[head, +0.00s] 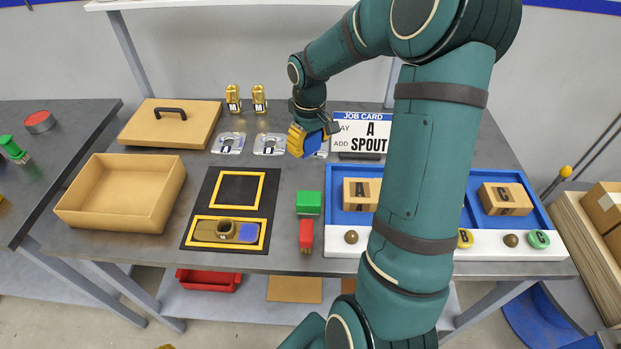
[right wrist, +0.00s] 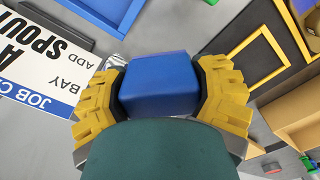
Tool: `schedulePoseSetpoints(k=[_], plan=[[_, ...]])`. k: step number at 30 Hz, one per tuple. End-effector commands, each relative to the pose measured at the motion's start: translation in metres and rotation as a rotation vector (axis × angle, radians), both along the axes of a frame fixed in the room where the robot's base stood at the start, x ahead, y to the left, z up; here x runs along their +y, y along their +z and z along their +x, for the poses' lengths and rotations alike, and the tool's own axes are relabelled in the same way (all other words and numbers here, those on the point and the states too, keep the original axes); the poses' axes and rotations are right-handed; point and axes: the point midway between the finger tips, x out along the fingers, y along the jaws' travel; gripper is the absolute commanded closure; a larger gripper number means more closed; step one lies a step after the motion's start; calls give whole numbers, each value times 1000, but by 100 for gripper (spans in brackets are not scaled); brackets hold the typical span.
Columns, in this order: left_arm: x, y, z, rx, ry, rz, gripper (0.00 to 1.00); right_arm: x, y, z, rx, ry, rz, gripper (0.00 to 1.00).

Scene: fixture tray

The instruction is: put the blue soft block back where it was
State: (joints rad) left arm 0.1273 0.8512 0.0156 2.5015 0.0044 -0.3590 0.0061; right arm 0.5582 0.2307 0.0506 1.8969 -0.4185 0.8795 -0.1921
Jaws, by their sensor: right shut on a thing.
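My right gripper (head: 303,141) is shut on the blue soft block (head: 312,144), above the back middle of the table, just left of the job card. In the right wrist view, the block (right wrist: 158,85) sits between the two yellow fingers, touching both. The head view shows a black mat (head: 187,237) with two yellow-outlined areas. The back area is empty; the front one holds a brass-coloured part (head: 205,230) with a blue square at its right end. My left gripper is out of view.
The job card (head: 372,133) reads A and SPOUT. Clear plates (head: 229,143) lie left of the gripper. A green block (head: 309,203) and a red piece (head: 306,233) lie right of the mat. A blue tray (head: 338,218) stands at right, an open tan box (head: 82,208) at left.

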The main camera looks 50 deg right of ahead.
Motion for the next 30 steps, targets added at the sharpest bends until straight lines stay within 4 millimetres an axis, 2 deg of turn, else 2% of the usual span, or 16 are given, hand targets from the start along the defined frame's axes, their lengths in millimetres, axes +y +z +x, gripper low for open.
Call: schedulePoseSetpoints(k=[9,17,22,24,30], plan=[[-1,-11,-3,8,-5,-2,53,-5,-51,-2,3,-12,1,75],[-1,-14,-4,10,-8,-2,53,-4,-70,-1,1,-11,0,75],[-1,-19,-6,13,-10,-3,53,-4,-94,-2,3,-10,1,75],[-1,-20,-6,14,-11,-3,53,-5,-99,-2,2,-11,0,75],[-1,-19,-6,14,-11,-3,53,-4,-99,-1,0,-11,0,75]])
